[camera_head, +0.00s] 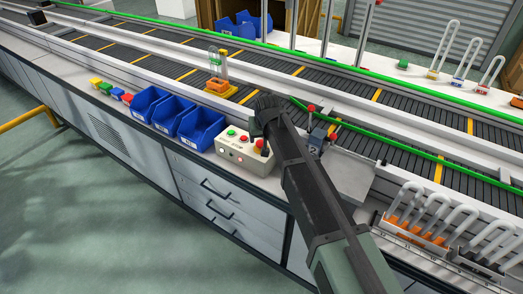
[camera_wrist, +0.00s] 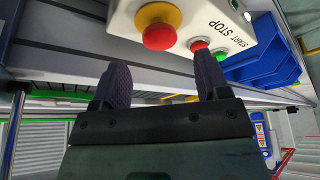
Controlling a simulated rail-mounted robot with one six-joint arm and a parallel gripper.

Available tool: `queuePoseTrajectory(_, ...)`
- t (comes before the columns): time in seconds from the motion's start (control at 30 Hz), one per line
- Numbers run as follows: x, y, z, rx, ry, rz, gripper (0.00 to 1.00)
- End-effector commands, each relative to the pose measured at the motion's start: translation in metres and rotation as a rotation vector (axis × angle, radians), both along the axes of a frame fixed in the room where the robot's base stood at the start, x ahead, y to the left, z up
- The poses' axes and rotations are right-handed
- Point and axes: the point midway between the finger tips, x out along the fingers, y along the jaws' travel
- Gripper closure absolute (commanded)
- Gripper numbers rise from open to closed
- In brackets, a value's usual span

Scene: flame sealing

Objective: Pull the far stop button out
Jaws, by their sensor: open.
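A pale control box (camera_head: 236,154) stands on the near bench ledge. Its red mushroom stop button (camera_head: 260,144) on a yellow collar is partly covered by my gripper (camera_head: 263,122) in the head view. In the wrist view this stop button (camera_wrist: 160,27) shows clearly at the top, beside a small red button (camera_wrist: 199,45) and a green one (camera_wrist: 221,54). The box (camera_wrist: 215,20) is lettered START STOP. My gripper (camera_wrist: 161,62) is open, its two dark fingers apart and empty, with the stop button beyond the gap. I cannot tell whether the button is pressed in.
Blue bins (camera_head: 200,127) stand left of the box. A conveyor (camera_head: 330,84) with yellow-striped slats runs behind it. A post with a red knob (camera_head: 311,108) stands right of my gripper, and a rack of padlock-shaped loops (camera_head: 420,225) lies at front right.

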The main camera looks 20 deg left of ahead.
Motion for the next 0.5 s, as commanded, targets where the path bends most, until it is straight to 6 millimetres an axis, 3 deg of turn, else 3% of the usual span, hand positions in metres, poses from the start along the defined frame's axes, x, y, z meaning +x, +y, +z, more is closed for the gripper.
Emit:
queuePoseTrajectory(0.03,0.006,0.003,-0.025,0.000,0.000,0.000,0.31)
queuePoseTrajectory(0.13,0.012,0.007,-0.041,0.000,0.000,0.000,0.31)
queuePoseTrajectory(0.47,0.016,0.009,-0.043,0.000,0.000,0.000,0.31)
queuePoseTrajectory(0.5,0.016,0.009,-0.043,0.000,0.000,0.000,0.36)
